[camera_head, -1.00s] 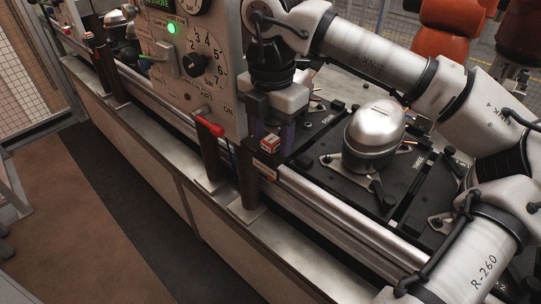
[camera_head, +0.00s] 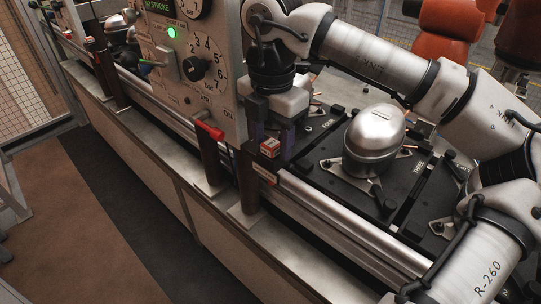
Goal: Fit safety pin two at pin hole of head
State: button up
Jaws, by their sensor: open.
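A red-handled pin (camera_head: 209,130) sticks out at the lower edge of the grey control panel (camera_head: 207,92), near the top of a dark post (camera_head: 211,160). I cannot tell whether it is safety pin two, and no pin hole can be made out. My gripper (camera_head: 272,138) points down just right of the panel, with its dark fingers apart. A small red and white block (camera_head: 270,148) shows at the fingertips. I cannot tell whether it touches them. The gripper is to the right of the red-handled pin and apart from it.
A silver domed compressor (camera_head: 376,139) stands on a black pallet (camera_head: 405,195) at right. A metal rail (camera_head: 345,218) runs along the bench front. A second dark post (camera_head: 248,180) stands below the gripper. The panel has dials and a lit green lamp (camera_head: 171,32). The floor at left is clear.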

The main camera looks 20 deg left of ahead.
dwell(0.5)
grip_shut()
jog(key=shift+r, duration=0.15)
jog(key=shift+r+p, duration=1.6)
jog(key=shift+r, duration=1.3)
jog(key=shift+r, duration=0.1)
notch_tip(320, 180, up, 6)
jog(key=p, duration=0.4)
